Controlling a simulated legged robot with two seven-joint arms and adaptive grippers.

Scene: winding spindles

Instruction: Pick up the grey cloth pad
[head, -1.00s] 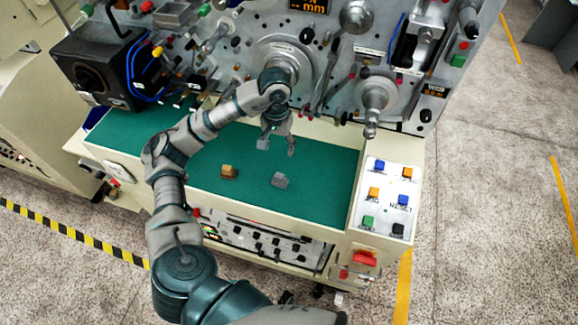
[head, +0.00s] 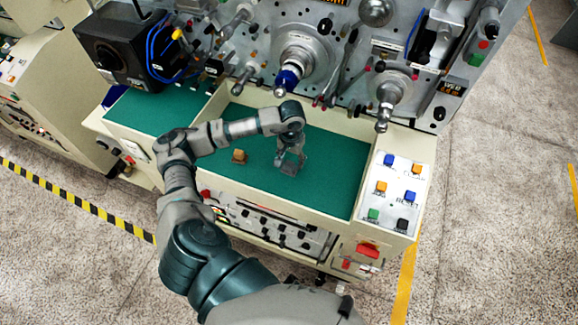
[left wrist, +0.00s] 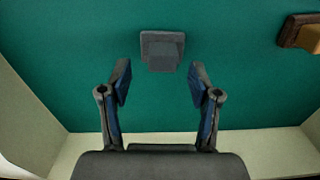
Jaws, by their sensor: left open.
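The grey cloth pad (left wrist: 161,50) lies on the green work surface, a small block shape on a flat square base. In the head view the pad (head: 287,170) is partly hidden by my left gripper (head: 290,162). In the left wrist view my left gripper (left wrist: 160,82) is open and empty, pointing down at the surface. The pad shows just beyond its fingertips, centred between them in the picture, not enclosed. I cannot tell the exact height of the fingers over it. My right gripper is not in view.
A brown-orange block (head: 239,156) lies left of the pad; it also shows in the left wrist view (left wrist: 302,34). A cream rim borders the green surface (head: 335,165). Machine spindles (head: 300,58) stand behind. A button panel (head: 393,190) is to the right.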

